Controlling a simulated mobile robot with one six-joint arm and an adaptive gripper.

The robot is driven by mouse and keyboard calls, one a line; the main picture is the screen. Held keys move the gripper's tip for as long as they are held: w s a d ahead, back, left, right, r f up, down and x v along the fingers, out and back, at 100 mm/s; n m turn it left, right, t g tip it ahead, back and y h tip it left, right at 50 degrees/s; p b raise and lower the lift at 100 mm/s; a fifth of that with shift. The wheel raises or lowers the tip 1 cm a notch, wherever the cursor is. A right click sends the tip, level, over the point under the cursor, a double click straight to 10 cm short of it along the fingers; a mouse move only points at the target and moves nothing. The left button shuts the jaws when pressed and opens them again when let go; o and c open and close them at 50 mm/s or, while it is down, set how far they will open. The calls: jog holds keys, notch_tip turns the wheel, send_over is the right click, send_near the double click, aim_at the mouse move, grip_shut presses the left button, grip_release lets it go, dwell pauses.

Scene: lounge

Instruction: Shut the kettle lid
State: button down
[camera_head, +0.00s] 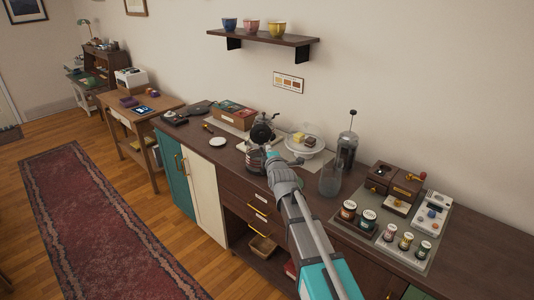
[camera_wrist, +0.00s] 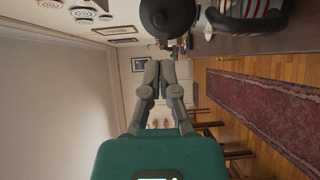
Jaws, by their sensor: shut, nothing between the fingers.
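The kettle (camera_head: 254,158) stands on the dark cabinet top, past the end of my arm; my gripper hides part of it. Its dark round lid (camera_head: 262,132) stands up above the body, tipped open. In the wrist view, which is turned on its side, the black lid (camera_wrist: 167,14) is at the top edge and part of the shiny kettle body (camera_wrist: 262,10) is to its right. My gripper (camera_wrist: 160,66) is shut and empty, its fingertips together below the lid in that picture. In the head view my gripper (camera_head: 270,153) is close beside the kettle; I cannot tell whether they touch.
A cake stand (camera_head: 305,144) and a glass jug (camera_head: 330,180) stand right of the kettle, with a French press (camera_head: 347,145) behind. A wooden box (camera_head: 234,114) is behind left. A wall shelf (camera_head: 264,37) with bowls hangs above. Counter left of the kettle is fairly clear.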

aim_at(261, 135)
jog(key=x, duration=1)
jog(key=shift+w+a, duration=0.15)
jog(key=shift+w, duration=0.2)
jog(key=shift+a, duration=0.35)
jog(key=shift+d, duration=0.2)
